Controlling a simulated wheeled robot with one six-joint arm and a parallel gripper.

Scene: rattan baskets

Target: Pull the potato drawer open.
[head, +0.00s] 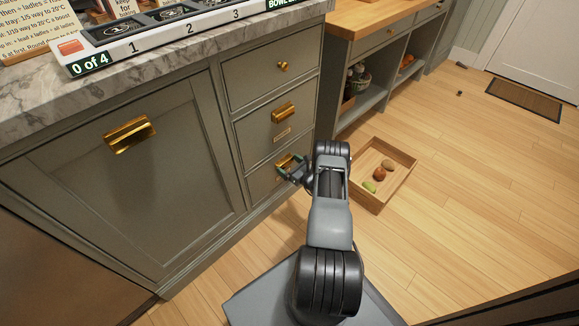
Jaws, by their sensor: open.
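A grey-green cabinet has a stack of three drawers, all closed. The top drawer (250,80) has a brass knob (283,66). The middle drawer (250,129) has a brass cup handle (283,112) and a small label (282,135), too small to read. The bottom drawer (259,184) has a brass handle (284,160), partly hidden by my gripper. I cannot tell by a label which drawer is the potato drawer. My gripper (286,170) is open at the bottom drawer's handle. Whether its fingers are around the handle or touching it is unclear.
A wooden tray (408,180) with several vegetables lies on the floor right of my arm. A larger cabinet door (130,190) with a brass handle is at the left. A marble counter (200,50) is above. Open wooden floor (480,190) extends right.

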